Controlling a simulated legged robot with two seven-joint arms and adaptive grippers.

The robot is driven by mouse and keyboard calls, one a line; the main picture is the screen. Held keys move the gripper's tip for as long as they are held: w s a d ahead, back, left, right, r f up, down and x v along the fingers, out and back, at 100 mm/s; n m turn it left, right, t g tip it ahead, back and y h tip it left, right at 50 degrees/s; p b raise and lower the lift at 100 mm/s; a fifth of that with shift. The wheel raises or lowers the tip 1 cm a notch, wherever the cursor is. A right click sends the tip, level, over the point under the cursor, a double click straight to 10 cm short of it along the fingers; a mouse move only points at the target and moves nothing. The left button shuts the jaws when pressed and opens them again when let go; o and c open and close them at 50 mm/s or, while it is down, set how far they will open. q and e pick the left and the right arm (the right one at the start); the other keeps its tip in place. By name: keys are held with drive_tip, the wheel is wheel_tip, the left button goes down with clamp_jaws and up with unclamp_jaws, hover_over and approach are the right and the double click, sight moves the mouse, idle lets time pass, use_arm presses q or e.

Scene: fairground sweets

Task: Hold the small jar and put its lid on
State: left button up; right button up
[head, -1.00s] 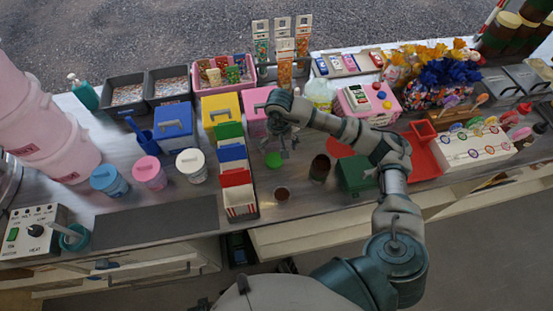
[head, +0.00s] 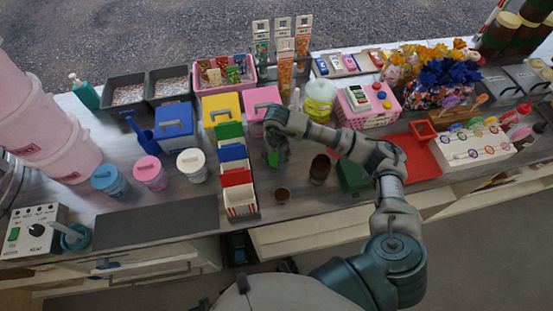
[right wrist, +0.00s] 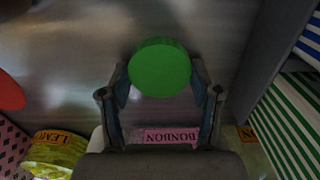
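A round green lid (head: 279,159) is low over or on the counter in front of the pink-lidded box. My right gripper (head: 277,151) is down at it. In the right wrist view, the green lid (right wrist: 160,68) fills the gap between the fingertips of my right gripper (right wrist: 160,80), one finger on each side. Whether the fingers press on it, I cannot tell. A small brown jar (head: 282,195) with no lid stands near the counter's front edge. A larger dark brown jar (head: 320,169) stands to its right. My left gripper is not in view.
A row of striped boxes (head: 240,203) stands close left of the right gripper. A dark green box (head: 352,177) and a red tray (head: 421,160) are to the right. A pink BONBON label (right wrist: 171,136) shows between the fingers in the wrist view. The counter around the small jar is clear.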

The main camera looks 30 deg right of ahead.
sight(275, 159)
drive_tip(key=shift+a+r, duration=0.2)
drive_tip(key=shift+a, duration=0.45)
drive_tip(key=r, duration=0.6)
drive_tip(key=d+r, duration=0.1)
drive_tip(key=r, duration=0.1)
drive_tip(key=shift+r, duration=0.4)
drive_tip(key=shift+a+r, duration=0.4)
drive_tip(key=shift+r, duration=0.15)
